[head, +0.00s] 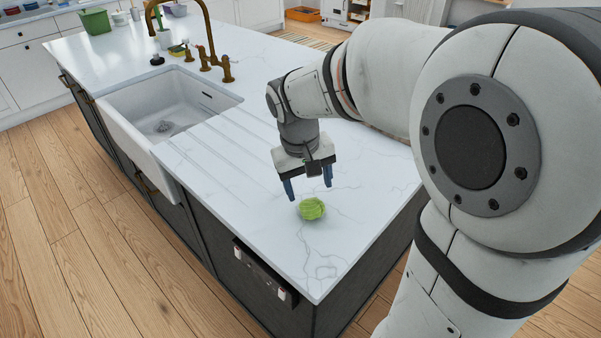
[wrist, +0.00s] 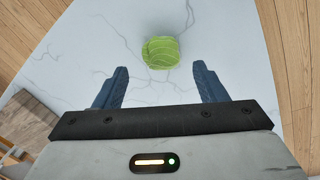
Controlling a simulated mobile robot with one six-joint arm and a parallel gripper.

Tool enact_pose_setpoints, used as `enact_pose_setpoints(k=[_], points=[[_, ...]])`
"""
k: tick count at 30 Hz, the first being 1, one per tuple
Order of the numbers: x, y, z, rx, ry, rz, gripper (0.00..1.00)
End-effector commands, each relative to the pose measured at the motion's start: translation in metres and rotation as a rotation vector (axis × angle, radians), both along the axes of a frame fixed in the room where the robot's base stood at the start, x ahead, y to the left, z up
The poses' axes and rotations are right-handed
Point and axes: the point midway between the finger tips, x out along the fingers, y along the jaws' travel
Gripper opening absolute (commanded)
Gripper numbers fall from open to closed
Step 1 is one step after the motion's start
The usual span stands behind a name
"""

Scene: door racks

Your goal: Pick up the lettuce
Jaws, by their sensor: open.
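The lettuce (head: 311,209) is a small round green head on the white marbled countertop, near the island's front right corner. My gripper (head: 308,190) is open and empty, its two blue fingers pointing down just above and behind the lettuce in the head view. In the wrist view the lettuce (wrist: 161,52) lies beyond the fingertips, roughly centred between the two fingers of my gripper (wrist: 160,80). The fingers do not appear to touch it. The exact height of the fingertips above the counter is hard to tell.
The countertop (head: 240,215) around the lettuce is clear. A white sink (head: 165,105) with a brass faucet (head: 208,40) lies to the back left. A green container (head: 95,21) stands at the far end. The island's edges drop to a wooden floor (head: 60,240).

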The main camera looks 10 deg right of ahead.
Motion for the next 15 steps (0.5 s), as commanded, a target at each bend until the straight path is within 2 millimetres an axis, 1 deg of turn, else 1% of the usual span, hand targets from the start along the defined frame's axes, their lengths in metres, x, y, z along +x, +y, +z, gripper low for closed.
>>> enact_pose_setpoints(k=[1, 3, 11, 15], points=[[0.005, 0.001, -0.009, -0.008, 0.010, 0.005, 0.65], [0.009, 0.002, -0.014, -0.013, 0.017, 0.008, 0.65], [0.011, -0.003, -0.040, -0.015, 0.021, 0.009, 0.65], [0.013, -0.008, -0.059, -0.015, 0.023, 0.009, 0.65]])
